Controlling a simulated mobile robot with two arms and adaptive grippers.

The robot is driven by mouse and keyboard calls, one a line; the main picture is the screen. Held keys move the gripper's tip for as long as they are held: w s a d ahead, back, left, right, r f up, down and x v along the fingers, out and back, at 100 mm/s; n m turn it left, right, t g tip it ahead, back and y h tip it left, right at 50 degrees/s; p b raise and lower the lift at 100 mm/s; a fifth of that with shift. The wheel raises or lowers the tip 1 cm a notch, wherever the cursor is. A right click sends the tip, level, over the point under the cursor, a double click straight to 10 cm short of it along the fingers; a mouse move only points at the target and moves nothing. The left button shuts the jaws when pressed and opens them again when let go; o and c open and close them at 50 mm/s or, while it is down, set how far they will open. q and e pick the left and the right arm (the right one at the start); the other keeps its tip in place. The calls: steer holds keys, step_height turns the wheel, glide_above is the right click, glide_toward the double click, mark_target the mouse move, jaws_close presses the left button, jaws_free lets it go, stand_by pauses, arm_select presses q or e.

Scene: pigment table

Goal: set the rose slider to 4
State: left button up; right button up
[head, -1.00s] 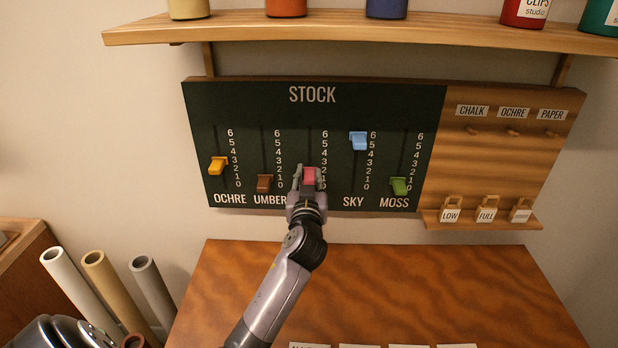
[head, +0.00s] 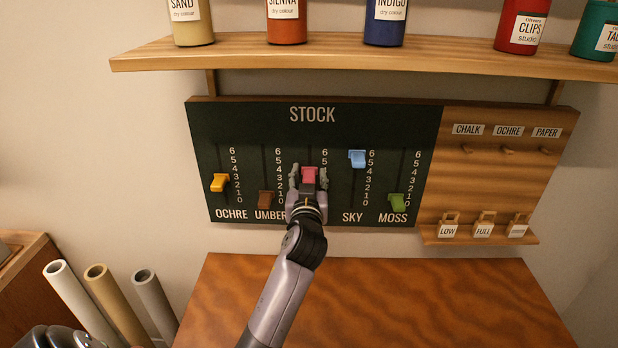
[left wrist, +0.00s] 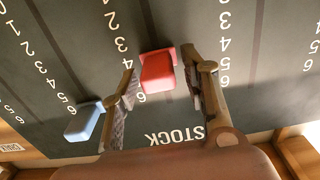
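The rose slider knob (head: 309,174) sits in the middle slot of the dark STOCK board (head: 340,120). In the left wrist view the knob (left wrist: 158,72) looks red and lies between my fingers. My left gripper (head: 308,178) has its fingers apart, one on each side of the knob, with narrow gaps visible in the left wrist view (left wrist: 160,82). The ROSE label is hidden behind the gripper. My right gripper is not in view.
The umber slider (head: 266,199) is close on the left and the sky slider (head: 357,158) on the right. The ochre (head: 219,182) and moss (head: 397,202) sliders are farther out. A shelf (head: 350,60) with bottles overhangs the board. The tabletop (head: 400,300) below is clear.

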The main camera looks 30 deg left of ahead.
arm_select(q)
steer(key=shift+s+d+f, duration=0.1)
steer(key=shift+s+d, duration=0.15)
steer(key=shift+s, duration=0.1)
steer(key=v, duration=1.1)
steer(key=shift+s+d, duration=0.1)
